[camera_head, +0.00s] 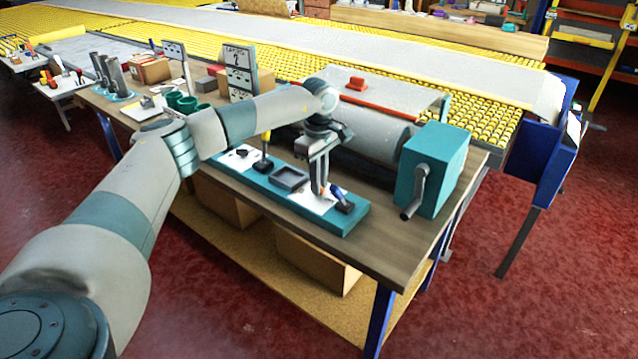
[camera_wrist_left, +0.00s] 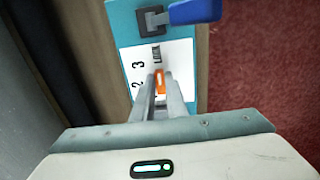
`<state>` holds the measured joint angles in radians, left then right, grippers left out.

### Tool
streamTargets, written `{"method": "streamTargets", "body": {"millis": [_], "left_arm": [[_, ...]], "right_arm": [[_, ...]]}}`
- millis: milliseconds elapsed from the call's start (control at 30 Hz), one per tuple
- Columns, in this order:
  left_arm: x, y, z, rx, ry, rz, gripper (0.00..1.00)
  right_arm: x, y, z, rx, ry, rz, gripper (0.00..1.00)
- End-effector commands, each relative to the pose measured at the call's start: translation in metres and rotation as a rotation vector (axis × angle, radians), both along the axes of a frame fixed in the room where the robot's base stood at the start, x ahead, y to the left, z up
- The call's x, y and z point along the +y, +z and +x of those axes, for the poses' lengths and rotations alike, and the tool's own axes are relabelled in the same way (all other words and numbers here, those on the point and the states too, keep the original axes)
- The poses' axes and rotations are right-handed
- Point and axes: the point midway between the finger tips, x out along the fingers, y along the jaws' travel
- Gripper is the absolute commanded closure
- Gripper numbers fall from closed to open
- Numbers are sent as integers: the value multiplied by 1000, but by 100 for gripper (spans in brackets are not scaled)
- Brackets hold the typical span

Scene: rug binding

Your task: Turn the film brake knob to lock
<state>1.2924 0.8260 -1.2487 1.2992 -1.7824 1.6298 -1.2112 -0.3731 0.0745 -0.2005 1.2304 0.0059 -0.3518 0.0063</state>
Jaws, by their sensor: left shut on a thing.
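My left gripper (camera_head: 322,188) points down at the right part of the teal panel (camera_head: 357,222) on the workbench. In the left wrist view its two fingers (camera_wrist_left: 160,98) are closed around a small orange knob (camera_wrist_left: 160,82). The plate also shows in the head view (camera_head: 309,203). The fingers hide the lower part of the knob and some of the dial. My right gripper is not in view.
A blue-handled switch (camera_head: 343,205) stands close beside the dial. A teal crank box (camera_head: 432,168) is to the right, with a grey roller (camera_head: 372,138) behind. A square tray (camera_head: 289,178) and a yellow-handled tool (camera_head: 265,143) are to the left.

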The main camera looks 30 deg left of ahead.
Motion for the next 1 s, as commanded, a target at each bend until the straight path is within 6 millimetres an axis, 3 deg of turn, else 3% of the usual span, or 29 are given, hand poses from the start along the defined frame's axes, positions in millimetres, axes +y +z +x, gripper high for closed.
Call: {"method": "streamTargets", "body": {"millis": [467,500,567,1000], "left_arm": [[0,2,1,-4,-18,0,100],[1,2,1,-4,-17,0,78],[0,2,1,-4,-17,0,69],[0,5,0,-2,-16,0,69]], "right_arm": [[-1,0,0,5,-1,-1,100],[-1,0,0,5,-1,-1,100],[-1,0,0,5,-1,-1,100],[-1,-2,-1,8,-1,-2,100]]}}
